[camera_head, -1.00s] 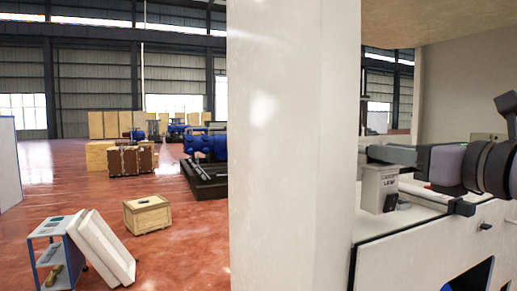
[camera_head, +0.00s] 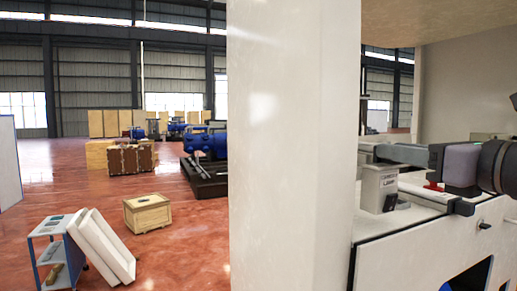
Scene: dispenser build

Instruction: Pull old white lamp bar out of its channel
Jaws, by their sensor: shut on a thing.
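My gripper (camera_head: 405,154) is at the right of the head view, above a white counter. Its grey fingers point left and its body and dark wrist run to the right edge. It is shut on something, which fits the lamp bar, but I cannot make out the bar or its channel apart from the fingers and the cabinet. The fingers pass just above and behind a pale labelled box (camera_head: 379,188) on the counter.
A broad white post (camera_head: 295,150) fills the middle of the view and hides part of the work area. A small red thing (camera_head: 433,187) lies on the counter (camera_head: 415,213). At left, a blue cart (camera_head: 53,250) and a wooden crate (camera_head: 147,213) stand on open floor.

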